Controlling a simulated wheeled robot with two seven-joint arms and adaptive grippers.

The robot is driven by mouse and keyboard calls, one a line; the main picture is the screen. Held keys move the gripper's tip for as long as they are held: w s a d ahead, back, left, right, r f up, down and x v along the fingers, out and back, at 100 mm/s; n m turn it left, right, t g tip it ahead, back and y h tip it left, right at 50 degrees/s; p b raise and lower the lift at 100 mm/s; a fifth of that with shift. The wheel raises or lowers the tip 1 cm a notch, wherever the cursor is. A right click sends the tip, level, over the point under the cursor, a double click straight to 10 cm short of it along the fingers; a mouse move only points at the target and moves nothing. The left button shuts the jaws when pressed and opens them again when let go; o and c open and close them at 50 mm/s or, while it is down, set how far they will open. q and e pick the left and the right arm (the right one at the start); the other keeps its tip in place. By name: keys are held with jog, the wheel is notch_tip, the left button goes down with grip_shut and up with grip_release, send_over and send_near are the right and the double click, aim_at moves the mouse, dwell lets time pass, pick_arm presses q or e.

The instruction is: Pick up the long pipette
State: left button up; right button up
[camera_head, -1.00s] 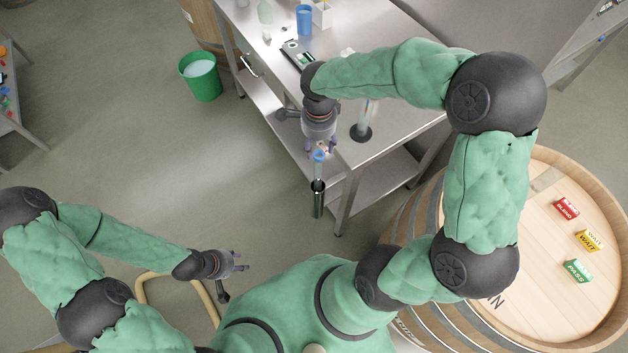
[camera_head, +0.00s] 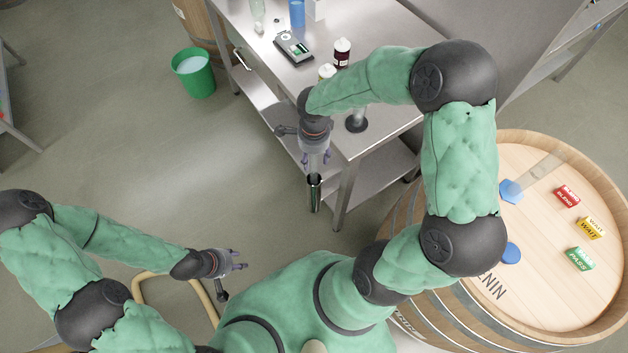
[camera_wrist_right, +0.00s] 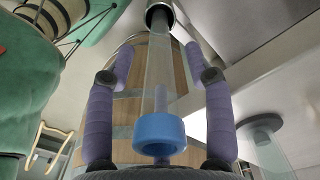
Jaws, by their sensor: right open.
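The long pipette (camera_wrist_right: 157,85) is a clear tube with a blue ring at its near end. It stands in a narrow steel holder (camera_head: 314,193); the holder's dark mouth shows in the right wrist view (camera_wrist_right: 159,14). My right gripper (camera_head: 316,163) is above the holder at the bench's front edge. In the right wrist view its purple fingers (camera_wrist_right: 159,52) are open on both sides of the tube, with gaps left and right. In the head view the gripper hides the blue ring. My left gripper (camera_head: 238,259) is empty and open at lower left, far from the pipette.
The steel bench (camera_head: 385,140) carries bottles, a small device (camera_head: 293,46) and a dark-based cylinder (camera_head: 356,122) close to my right gripper. A barrel (camera_head: 545,290) with red, yellow and green blocks stands at right. A green bucket (camera_head: 193,75) is on the floor.

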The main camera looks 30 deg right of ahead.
grip_shut()
jog(key=shift+r, duration=0.15)
